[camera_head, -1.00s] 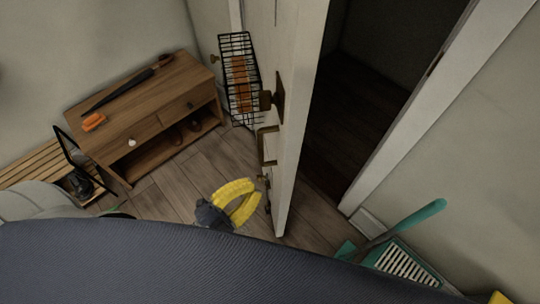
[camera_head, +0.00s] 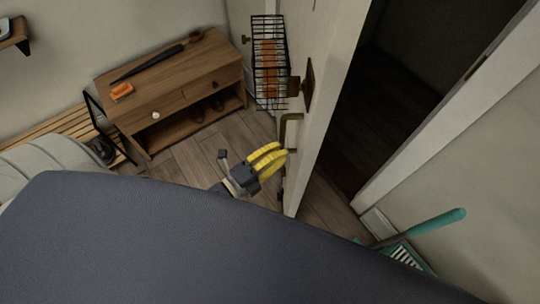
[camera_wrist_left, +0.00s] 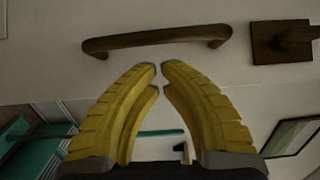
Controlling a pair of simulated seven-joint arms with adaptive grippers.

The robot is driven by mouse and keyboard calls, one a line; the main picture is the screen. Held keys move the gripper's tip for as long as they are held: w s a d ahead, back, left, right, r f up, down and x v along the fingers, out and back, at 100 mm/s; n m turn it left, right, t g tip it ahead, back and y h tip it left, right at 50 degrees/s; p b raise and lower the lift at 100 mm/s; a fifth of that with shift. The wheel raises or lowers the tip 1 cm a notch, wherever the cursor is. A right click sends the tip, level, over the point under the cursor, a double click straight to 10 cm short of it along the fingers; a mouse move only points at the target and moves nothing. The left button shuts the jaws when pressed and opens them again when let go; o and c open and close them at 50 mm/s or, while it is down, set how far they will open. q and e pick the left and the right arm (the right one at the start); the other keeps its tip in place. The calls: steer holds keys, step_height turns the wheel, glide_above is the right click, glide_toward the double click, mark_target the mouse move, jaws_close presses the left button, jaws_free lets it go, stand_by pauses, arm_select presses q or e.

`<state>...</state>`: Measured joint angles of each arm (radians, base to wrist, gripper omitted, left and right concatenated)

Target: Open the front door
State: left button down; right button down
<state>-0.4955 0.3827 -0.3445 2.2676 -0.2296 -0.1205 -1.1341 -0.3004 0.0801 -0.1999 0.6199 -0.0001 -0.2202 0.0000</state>
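The white door (camera_head: 325,110) stands ajar, its edge toward me, with a dark gap at its right. A knob on a bronze plate (camera_head: 309,85) and a bronze pull handle (camera_head: 285,131) below it are on its left face. In the left wrist view the pull handle (camera_wrist_left: 155,40) crosses above my fingertips, and the knob plate (camera_wrist_left: 284,42) is at upper right. My left gripper (camera_head: 284,152) is beside the door's left face near the handle. In the left wrist view its yellow fingertips (camera_wrist_left: 159,70) nearly meet, with nothing between them. My right gripper is not in view.
A wooden bench (camera_head: 165,80) stands at the left. A black wire basket (camera_head: 269,60) is near the door's left face. A teal-handled brush (camera_head: 430,225) and dustpan lie at the door frame's foot. Wood floor (camera_head: 205,150) is bare between bench and door.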

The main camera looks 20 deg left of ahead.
mark_target(300, 137)
arm_select(q)
steer(key=shift+x, duration=2.15)
